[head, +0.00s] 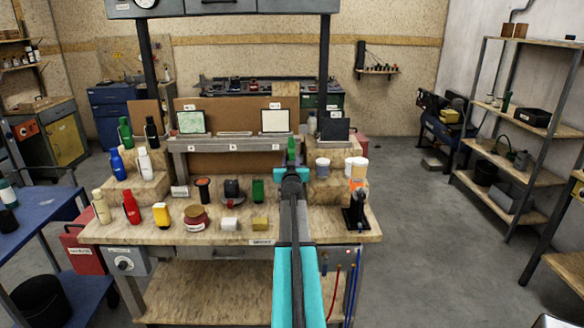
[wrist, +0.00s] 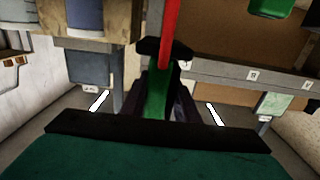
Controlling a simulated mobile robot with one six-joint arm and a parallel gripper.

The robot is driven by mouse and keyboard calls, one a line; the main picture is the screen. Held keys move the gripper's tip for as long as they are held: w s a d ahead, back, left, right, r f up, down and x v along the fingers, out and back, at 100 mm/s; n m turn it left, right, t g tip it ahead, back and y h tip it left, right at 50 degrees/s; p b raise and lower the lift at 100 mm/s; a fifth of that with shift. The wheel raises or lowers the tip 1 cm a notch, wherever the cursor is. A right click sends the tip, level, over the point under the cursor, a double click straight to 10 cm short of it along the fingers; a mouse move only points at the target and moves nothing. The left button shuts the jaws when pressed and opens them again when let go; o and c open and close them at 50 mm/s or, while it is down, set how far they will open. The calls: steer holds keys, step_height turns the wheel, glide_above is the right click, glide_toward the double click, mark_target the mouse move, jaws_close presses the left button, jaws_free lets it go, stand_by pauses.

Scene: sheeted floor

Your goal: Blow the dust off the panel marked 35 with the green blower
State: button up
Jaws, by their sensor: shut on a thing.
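My gripper (head: 292,172) is shut on the green blower (head: 292,150) and holds it up in front of the bench's raised shelf. In the wrist view the blower (wrist: 156,94) sits between the dark fingers, with a black part and a thin red tube beyond it. Three tilted panels stand on the raised shelf: a pale greenish one (head: 191,122) at left, a whitish one (head: 276,121) in the middle and a dark one (head: 334,129) at right. The blower is just below and right of the whitish panel in the picture. The number tags are too small to read.
The workbench (head: 130,232) carries several bottles and small items at left and front. A shelf rack (head: 520,135) stands far right. Floor (head: 425,230) right of the bench is clear.

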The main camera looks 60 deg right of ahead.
steer(key=shift+w+a+f+b, duration=0.1)
steer(key=shift+w+a+b, duration=0.7)
steer(key=shift+b, duration=3)
steer(key=w+a+b, duration=0.8)
steer(key=w+b, duration=0.3)
steer(key=b, duration=0.9)
steer(key=shift+w+r+b, duration=0.2)
steer(key=shift+w+b, duration=0.15)
jaws_close()
